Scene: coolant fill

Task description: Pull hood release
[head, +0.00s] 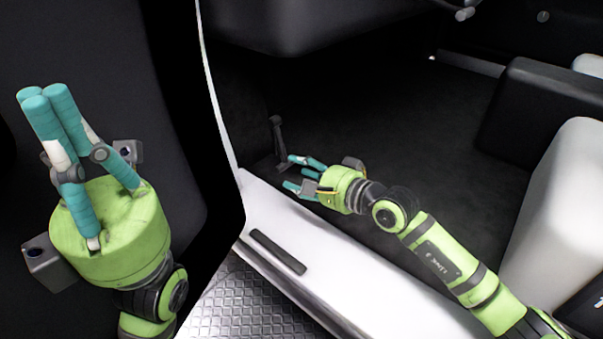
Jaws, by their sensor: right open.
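A small dark lever (278,135), which looks like the hood release, stands up from the dark footwell floor just inside the white door sill. My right gripper (291,171) reaches in from the right, low over the inner edge of the sill. Its teal fingers are spread and empty, pointing left. They are just below the lever in the picture; I cannot tell whether they touch its base. My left gripper (42,97) is at the far left, outside the cabin, pointing up. Its fingertips come together with nothing visible between them.
The white door sill (290,235) runs below my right arm, with a dark strip on it. A dark panel (300,25) hangs above the footwell. A white and black seat (560,190) stands at the right. The footwell floor (400,130) is clear. Ridged metal plate (225,300) lies outside.

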